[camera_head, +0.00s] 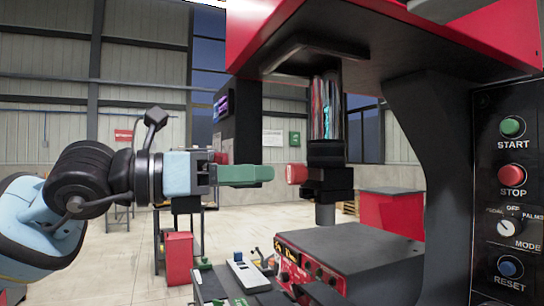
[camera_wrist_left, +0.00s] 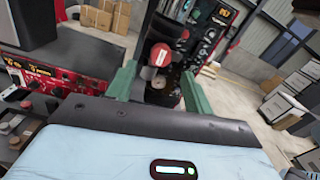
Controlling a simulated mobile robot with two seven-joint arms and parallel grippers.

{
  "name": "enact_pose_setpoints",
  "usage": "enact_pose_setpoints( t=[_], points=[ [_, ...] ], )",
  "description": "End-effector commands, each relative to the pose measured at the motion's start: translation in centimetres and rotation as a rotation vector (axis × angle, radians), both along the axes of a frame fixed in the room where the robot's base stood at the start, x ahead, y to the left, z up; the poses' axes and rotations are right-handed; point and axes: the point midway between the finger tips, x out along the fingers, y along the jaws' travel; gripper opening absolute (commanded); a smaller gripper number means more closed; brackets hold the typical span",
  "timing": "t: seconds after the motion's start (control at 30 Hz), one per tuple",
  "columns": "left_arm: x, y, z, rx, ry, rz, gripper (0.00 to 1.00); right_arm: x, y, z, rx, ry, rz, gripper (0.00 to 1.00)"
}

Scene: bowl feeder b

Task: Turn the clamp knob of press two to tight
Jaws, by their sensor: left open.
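The red clamp knob (camera_head: 297,173) sticks out to the left from the black clamp block (camera_head: 328,180) under the press ram (camera_head: 325,106). My left gripper (camera_head: 268,174) has green fingers and points right at the knob, with a small gap between fingertips and knob. In the left wrist view the gripper (camera_wrist_left: 160,84) is open and empty, and the round knob (camera_wrist_left: 160,55) shows between and beyond its fingers. No number on the press is readable, and the knob's turn position cannot be told. My right gripper is not in view.
The press's red head (camera_head: 390,35) hangs above, and its dark table (camera_head: 345,250) lies below. A control panel (camera_head: 510,190) with start, stop, mode and reset controls stands at right. A red cabinet (camera_head: 391,212) is behind. The floor at left is mostly free.

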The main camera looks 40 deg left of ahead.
Motion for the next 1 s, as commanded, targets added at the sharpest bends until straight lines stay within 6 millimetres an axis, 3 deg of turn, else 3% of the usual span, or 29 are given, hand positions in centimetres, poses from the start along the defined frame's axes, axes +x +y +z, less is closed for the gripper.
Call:
enact_pose_setpoints(
  t=[0.3,0.6,0.93,1.0],
  points=[
    [2.3,-1.2,0.5,-0.005,-0.005,-0.004,0.52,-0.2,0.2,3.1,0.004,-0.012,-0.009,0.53],
    [4.0,-1.9,0.2,-0.001,-0.002,-0.002,0.52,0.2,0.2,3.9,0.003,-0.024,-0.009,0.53],
    [4.2,-2.0,0.0,0.000,0.000,-0.001,0.52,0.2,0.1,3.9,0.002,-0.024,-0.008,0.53],
    [4.2,-2.0,0.0,0.001,-0.001,-0.001,0.43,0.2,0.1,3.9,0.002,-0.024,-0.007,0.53]
  ],
)
